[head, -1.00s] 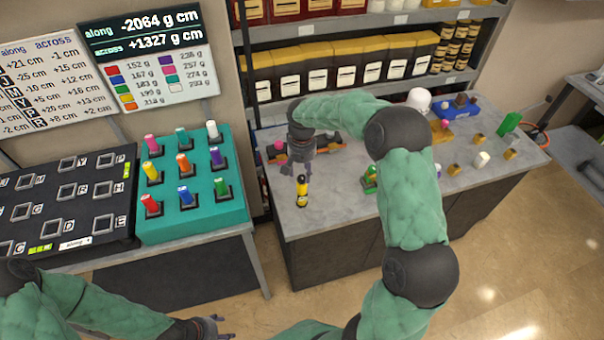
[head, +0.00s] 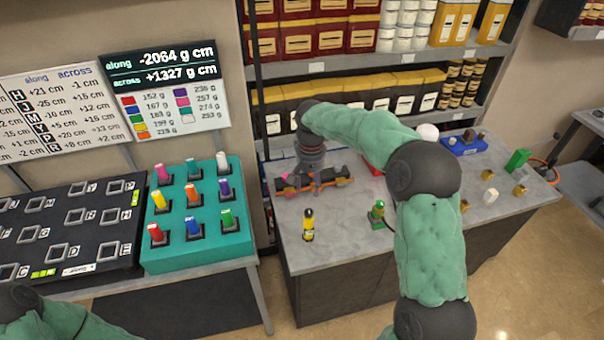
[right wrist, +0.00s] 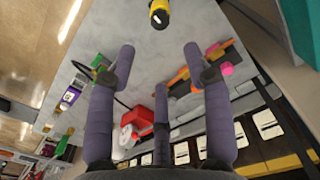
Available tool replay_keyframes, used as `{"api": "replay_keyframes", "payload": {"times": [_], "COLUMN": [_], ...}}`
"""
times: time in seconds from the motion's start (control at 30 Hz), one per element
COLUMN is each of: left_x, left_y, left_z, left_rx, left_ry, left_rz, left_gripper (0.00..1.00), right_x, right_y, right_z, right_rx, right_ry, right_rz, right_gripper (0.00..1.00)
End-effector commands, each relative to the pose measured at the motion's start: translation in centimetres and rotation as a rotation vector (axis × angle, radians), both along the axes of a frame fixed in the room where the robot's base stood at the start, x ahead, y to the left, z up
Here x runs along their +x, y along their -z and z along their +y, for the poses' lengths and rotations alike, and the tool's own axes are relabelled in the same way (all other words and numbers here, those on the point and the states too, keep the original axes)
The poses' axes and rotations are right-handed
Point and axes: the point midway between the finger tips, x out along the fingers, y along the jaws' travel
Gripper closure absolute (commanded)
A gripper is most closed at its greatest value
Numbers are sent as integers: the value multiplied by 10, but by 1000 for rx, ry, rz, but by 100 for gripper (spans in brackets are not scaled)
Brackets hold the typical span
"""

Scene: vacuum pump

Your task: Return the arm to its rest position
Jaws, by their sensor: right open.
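My right arm (head: 430,240) reaches over the grey worktop (head: 345,240), bent downward at its wrist. My right gripper (head: 314,184) is above the back part of the worktop, in front of a dark device with orange parts (head: 335,180). In the right wrist view the fingers of the right gripper (right wrist: 158,58) are spread with nothing between them. A yellow and black cylindrical item (head: 308,225) stands upright near the worktop's front left, apart from the gripper; it also shows at the top of the right wrist view (right wrist: 160,12). Of my left arm (head: 40,318) only a part shows; its gripper is out of frame.
A green item (head: 379,214) stands on the worktop near my right forearm. A red item (head: 373,164) is behind it. Shelves with jars and boxes (head: 395,90) rise at the back. A teal block with coloured pegs (head: 160,255) and a black board (head: 60,225) stand left.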

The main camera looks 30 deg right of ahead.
Motion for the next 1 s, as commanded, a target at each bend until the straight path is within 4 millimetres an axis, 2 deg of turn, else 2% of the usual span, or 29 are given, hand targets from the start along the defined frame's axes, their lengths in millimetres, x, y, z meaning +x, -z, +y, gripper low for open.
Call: {"api": "replay_keyframes", "payload": {"times": [0.2, 0.27, 0.33, 0.47, 0.6, 0.67, 0.8, 0.87, 1.0], "left_x": [0, 0, 0, 0, 0, 0, 0, 0, 0], "left_y": [0, 1, 4, 13, 24, 29, 39, 44, 55], "left_z": [0, 0, 0, 0, 0, 0, 0, 0, 0], "left_rx": [0, 0, 0, 0, 0, 0, 0, 0, 0], "left_ry": [0, 0, 0, 0, 0, 0, 0, 0, 0], "left_rz": [0, 0, 0, 0, 0, 0, 0, 0, 0], "left_gripper": [43, 43, 43, 43, 43, 43, 43, 43, 43], "right_x": [0, 0, 1, -2, -17, -28, -60, -77, -128], "right_y": [2, 9, 27, 89, 170, 202, 267, 291, 346], "right_z": [1, 4, 12, 41, 85, 104, 142, 157, 191], "right_rx": [1, 8, 22, 78, 158, 191, 258, 281, 328], "right_ry": [-1, -9, -28, -91, -163, -186, -224, -235, -250], "right_rz": [0, 2, 2, 0, -13, -21, -37, -43, -53], "right_gripper": [49, 49, 49, 49, 49, 49, 49, 49, 49]}}
